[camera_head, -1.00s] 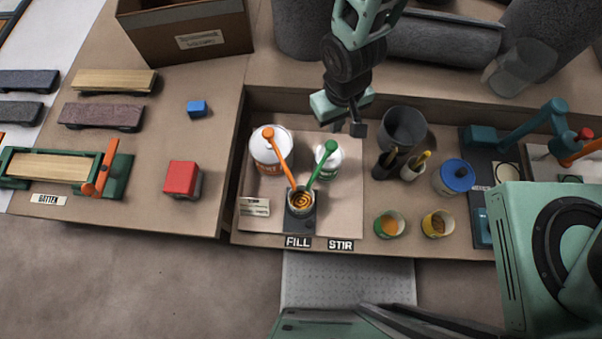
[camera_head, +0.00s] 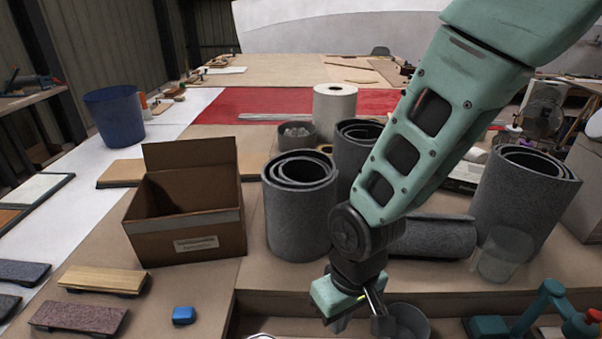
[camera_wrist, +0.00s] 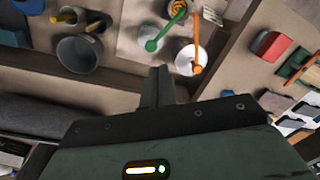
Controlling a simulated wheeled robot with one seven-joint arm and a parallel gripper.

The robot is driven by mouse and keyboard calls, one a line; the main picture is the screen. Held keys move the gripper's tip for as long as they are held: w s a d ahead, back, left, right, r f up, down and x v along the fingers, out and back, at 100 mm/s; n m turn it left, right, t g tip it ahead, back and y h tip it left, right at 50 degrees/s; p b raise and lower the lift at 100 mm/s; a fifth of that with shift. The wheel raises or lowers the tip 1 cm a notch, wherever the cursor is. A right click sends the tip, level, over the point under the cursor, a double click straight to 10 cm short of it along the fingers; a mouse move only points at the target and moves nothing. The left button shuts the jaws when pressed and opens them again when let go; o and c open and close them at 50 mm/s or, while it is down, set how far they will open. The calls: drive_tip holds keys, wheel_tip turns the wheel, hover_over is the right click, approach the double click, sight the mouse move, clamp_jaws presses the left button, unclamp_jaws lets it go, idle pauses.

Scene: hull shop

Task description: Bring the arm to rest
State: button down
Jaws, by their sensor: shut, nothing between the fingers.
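My arm reaches down from the upper right in the head view. My gripper (camera_head: 378,312) hangs over the back edge of the recessed work tray (camera_head: 270,298). In the wrist view its fingers (camera_wrist: 159,88) are together with nothing between them. Beyond them the wrist view shows a white can with an orange stick (camera_wrist: 194,60), a green stick (camera_wrist: 158,38), a dark grey cup (camera_wrist: 80,52) and a small pot with orange contents (camera_wrist: 177,8). Nothing touches the fingers. In the head view most of the tray's contents are below the frame.
An open cardboard box (camera_head: 190,225) stands left of the arm. Dark grey rolls (camera_head: 300,205) stand behind and beside it, with a clear cup (camera_head: 500,255) to the right. A blue block (camera_head: 184,315) and sanding blocks (camera_head: 80,318) lie at the front left. A blue bin (camera_head: 115,115) stands farther back.

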drive_tip(key=s+d+r+n, duration=0.1)
drive_tip(key=s+d+r, duration=0.3)
drive_tip(key=r, duration=0.2)
drive_tip(key=s+d+r, duration=0.3)
drive_tip(key=s+r, duration=0.1)
drive_tip(key=r, duration=0.3)
drive_tip(key=shift+s+d+n+t+b, duration=0.3)
drive_tip(key=shift+s+d+n+b, duration=0.05)
drive_tip(key=shift+n, duration=0.05)
idle(0.5)
